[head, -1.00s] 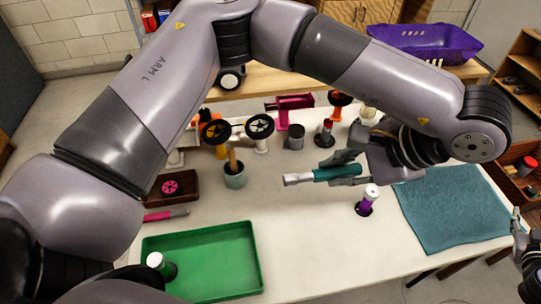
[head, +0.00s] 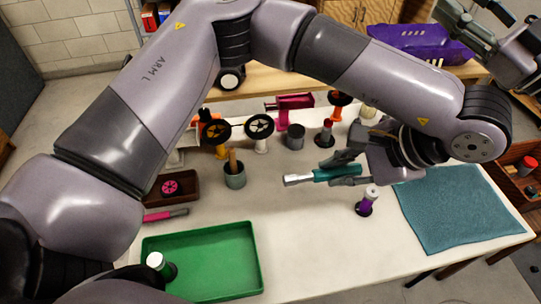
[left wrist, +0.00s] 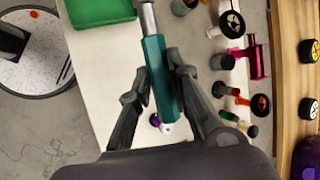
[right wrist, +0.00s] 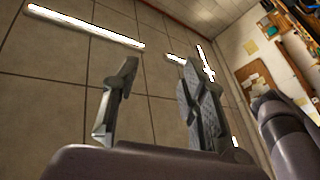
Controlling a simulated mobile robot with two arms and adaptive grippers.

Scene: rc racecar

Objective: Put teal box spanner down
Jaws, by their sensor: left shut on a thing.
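The teal box spanner (head: 330,173) has a teal handle and a silver socket end that points left in the head view. My left gripper (head: 345,170) is shut on its handle and holds it above the white table (head: 300,240). In the left wrist view the spanner (left wrist: 158,75) lies between the two fingers of the left gripper (left wrist: 160,90), with its silver end away from the palm. My right gripper (right wrist: 155,85) is open and empty, facing the ceiling in the right wrist view.
A green tray (head: 205,258) is at front left and a teal mat (head: 460,210) at right. A grey cup (head: 235,177) is left of the spanner. The table's front middle is clear.

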